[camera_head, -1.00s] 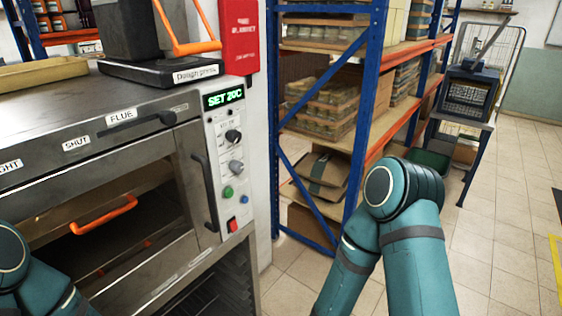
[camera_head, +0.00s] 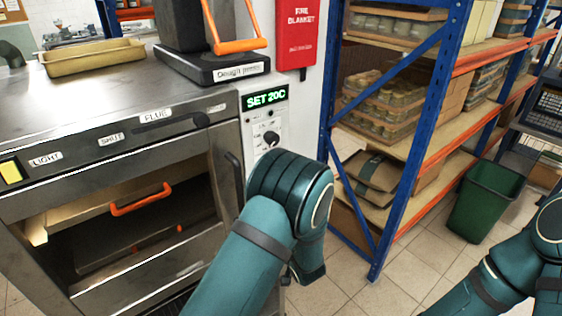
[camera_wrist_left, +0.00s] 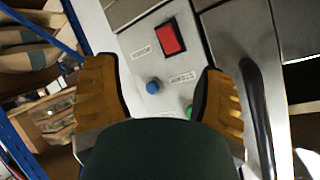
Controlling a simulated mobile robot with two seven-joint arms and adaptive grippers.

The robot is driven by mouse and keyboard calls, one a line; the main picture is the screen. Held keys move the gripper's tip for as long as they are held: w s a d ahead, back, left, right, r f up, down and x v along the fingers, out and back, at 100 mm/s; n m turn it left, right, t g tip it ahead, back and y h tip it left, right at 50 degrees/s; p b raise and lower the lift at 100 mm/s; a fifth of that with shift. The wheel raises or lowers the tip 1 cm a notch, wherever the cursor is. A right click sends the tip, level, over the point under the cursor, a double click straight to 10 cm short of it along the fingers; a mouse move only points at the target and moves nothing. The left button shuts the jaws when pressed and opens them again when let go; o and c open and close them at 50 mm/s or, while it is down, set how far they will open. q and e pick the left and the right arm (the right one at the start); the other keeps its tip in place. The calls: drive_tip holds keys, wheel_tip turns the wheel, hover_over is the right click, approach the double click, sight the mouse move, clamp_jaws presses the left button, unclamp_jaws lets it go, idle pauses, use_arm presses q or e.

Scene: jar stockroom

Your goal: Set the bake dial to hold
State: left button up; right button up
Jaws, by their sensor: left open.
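The control panel (camera_head: 254,122) is on the right side of the steel oven. Its green display (camera_head: 265,97) reads SET 20C. A dark dial (camera_head: 271,138) shows below it; its marks are too small to read. My left arm hides the lower panel in the head view. In the left wrist view, my left gripper (camera_wrist_left: 160,78) is open and empty, its two orange fingers apart. Between or just beyond them are a blue button (camera_wrist_left: 153,87), a red switch (camera_wrist_left: 170,37) and part of a green button (camera_wrist_left: 189,111). No dial shows there. My right gripper is out of view.
The oven's dark door handle (camera_wrist_left: 258,112) runs close beside one finger in the wrist view. A dough press (camera_head: 212,66) stands on the oven. A blue-and-orange shelf rack (camera_head: 400,185) and green bin (camera_head: 485,201) stand right, with tiled floor between.

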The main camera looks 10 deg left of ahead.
use_arm(q)
drive_tip(key=w+d+r+n+y+p, duration=0.1)
drive_tip(key=d+r+y, duration=0.25)
drive_tip(key=r, duration=0.55)
drive_tip(key=w+d+r+n+y+p, duration=0.1)
drive_tip(key=d+r+y, duration=0.25)
drive_tip(key=r, duration=0.55)
drive_tip(key=p+x, duration=0.1)
drive_tip(key=x, duration=1.2)
drive_tip(key=shift+w+a+r, duration=0.15)
drive_tip(key=shift+a, duration=0.15)
clamp_jaws()
